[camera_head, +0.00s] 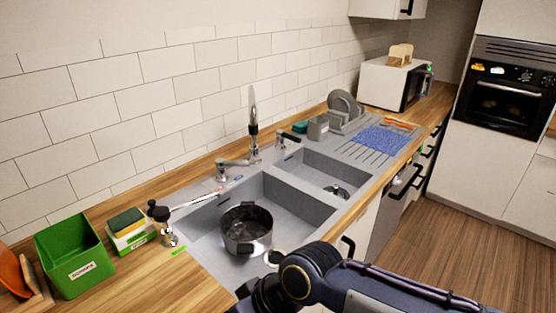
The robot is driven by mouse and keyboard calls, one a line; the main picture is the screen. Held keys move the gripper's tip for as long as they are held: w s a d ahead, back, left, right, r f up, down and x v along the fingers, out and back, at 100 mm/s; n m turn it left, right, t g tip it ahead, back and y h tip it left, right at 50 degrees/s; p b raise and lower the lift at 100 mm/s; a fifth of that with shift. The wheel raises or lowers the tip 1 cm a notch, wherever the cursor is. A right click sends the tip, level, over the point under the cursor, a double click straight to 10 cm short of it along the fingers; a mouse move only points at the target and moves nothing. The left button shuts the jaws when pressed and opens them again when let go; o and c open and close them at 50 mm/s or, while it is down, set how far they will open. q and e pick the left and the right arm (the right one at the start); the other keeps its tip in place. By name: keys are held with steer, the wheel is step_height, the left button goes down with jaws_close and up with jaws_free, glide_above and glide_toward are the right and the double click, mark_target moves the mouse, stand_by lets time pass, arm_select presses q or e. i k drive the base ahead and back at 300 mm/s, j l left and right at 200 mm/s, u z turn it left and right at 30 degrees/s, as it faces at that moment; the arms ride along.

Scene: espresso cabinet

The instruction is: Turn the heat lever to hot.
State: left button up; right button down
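The chrome tap (253,128) stands upright behind the sink (297,207). A short chrome lever-like part (233,163) sits low at the tap's left, over the back rim; I take it for the heat lever, but its exact setting is too small to tell. A small blue mark (238,178) and a small reddish mark (221,189) lie on the rim in front of it. My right arm comes in from the lower right, and its dark end (258,294) is over the front edge of the sink, apart from the lever; its fingers cannot be made out. My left gripper is not in view.
A dish rack (346,115) is beyond the right basin.

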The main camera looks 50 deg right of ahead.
mark_target(220, 162)
steer(key=z, duration=1.35)
steer(key=l+u, duration=0.15)
steer(key=u, duration=0.3)
steer(key=i+l+u, duration=0.1)
steer(key=u, duration=0.35)
steer(key=l+u, duration=0.25)
steer(key=u, duration=0.2)
steer(key=l+u, duration=0.2)
steer(key=u, duration=0.25)
steer(key=k+l, duration=0.1)
steer(key=l, duration=0.8)
steer(key=k+u, duration=0.05)
